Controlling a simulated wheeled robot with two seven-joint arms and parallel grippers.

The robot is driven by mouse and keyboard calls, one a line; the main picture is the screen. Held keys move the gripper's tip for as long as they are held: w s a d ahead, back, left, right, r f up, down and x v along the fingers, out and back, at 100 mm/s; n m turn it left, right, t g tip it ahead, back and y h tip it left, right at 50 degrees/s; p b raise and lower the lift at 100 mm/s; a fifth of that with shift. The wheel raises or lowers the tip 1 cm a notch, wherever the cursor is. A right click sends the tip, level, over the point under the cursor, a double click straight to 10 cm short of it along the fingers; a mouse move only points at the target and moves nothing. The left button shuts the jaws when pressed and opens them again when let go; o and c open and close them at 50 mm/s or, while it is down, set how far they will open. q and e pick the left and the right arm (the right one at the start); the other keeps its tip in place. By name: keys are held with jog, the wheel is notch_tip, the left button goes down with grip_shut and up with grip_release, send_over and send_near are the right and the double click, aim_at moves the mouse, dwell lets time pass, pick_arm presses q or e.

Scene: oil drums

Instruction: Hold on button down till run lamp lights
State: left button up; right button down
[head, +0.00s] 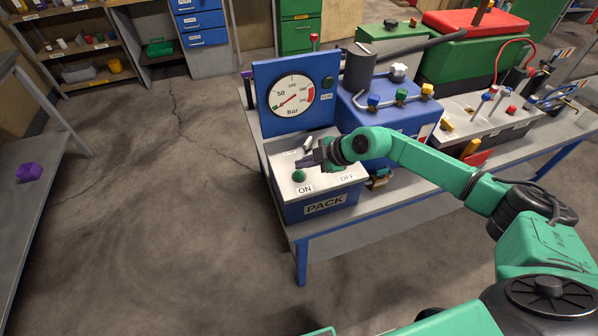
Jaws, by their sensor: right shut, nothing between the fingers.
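The pack box (325,205) is blue with a pale sloping top and stands at the left end of the bench. Its green ON button (299,176) sits above the ON label, uncovered. My right gripper (307,160) is shut and empty over the top of the box, just behind and right of the ON button, and looks apart from it. The OFF label (347,178) shows, but its button is hidden by my gripper and wrist. The run lamp (327,83) on the blue gauge panel is dark green and looks unlit. My left gripper is out of view.
The bar gauge (291,96) stands behind the box, its needle pointing low left. A blue tank (390,115) with coloured valves and a dark cylinder (358,68) stand right of the panel. A small metal lever (307,144) rises behind my gripper.

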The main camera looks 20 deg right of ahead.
aim_at(303, 175)
jog(key=shift+f, duration=0.4)
jog(key=shift+f, duration=0.6)
dwell(1.4)
jog(key=shift+r+p, duration=1)
jog(key=shift+p, duration=0.15)
notch_tip(303, 175, up, 5)
jog(key=p, duration=0.6)
jog(key=shift+r, duration=0.1)
